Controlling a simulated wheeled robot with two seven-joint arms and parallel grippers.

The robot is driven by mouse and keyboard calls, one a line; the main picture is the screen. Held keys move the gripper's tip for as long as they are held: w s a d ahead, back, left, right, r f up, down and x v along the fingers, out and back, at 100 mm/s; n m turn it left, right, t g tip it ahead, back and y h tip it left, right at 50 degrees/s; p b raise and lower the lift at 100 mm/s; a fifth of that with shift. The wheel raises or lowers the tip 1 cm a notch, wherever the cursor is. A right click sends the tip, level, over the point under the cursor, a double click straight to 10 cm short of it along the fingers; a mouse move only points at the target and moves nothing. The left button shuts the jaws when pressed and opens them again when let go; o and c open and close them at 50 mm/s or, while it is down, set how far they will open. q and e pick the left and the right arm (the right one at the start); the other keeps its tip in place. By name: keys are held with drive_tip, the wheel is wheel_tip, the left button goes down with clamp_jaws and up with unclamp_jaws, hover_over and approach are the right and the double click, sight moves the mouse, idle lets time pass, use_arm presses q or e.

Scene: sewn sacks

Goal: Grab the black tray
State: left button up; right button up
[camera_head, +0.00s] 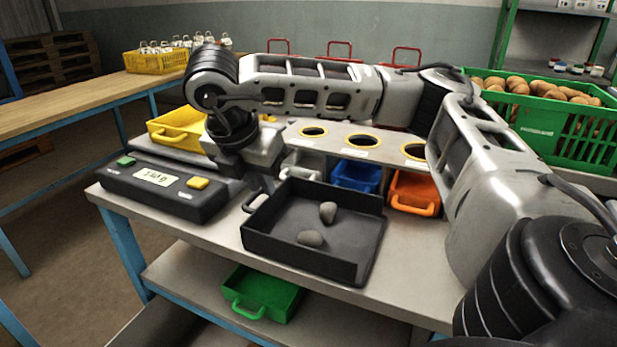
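The black tray (372,250) sits on the grey workbench in the middle of the camera_head view, with its open side up. Two grey stone-like lumps (311,238) lie in it. My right arm reaches in from the right, over the bench. My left gripper is not in view.
A black scale-like box (165,190) with green and yellow buttons stands left of the tray. A green crate (565,135) of potatoes stands back right.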

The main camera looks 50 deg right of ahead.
sight(268, 200)
drive_tip(key=shift+p+x, duration=0.4)
drive_tip(key=shift+x, duration=2.65)
clamp_jaws()
